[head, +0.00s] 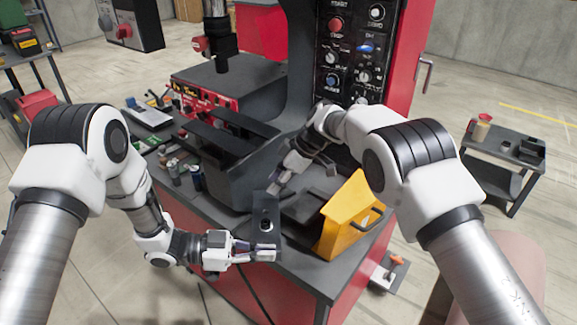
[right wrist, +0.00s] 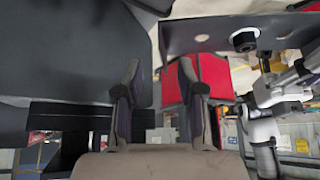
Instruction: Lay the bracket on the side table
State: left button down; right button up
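The bracket (head: 262,208) is a dark flat plate with a round boss and holes, near the front edge of the machine bench in the head view. It also shows at the top right of the right wrist view (right wrist: 200,36). My left gripper (head: 268,253) is closed on its near end and appears to hold it above the bench. My right gripper (head: 300,178) is just beyond the bracket; in the right wrist view its fingers (right wrist: 157,90) are apart with nothing between them. A small dark side table (head: 488,149) stands at the right, apart from both grippers.
A yellow angular box (head: 345,217) sits on the bench right of the bracket. Small parts lie at the bench's left.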

pick_arm(q)
jog(key=shift+r, duration=0.1)
pick_arm(e)
jog(key=shift+x, duration=1.95)
grip_shut()
pick_arm(q)
jog(key=c, duration=1.2)
grip_release()
jog(key=shift+c, duration=0.2)
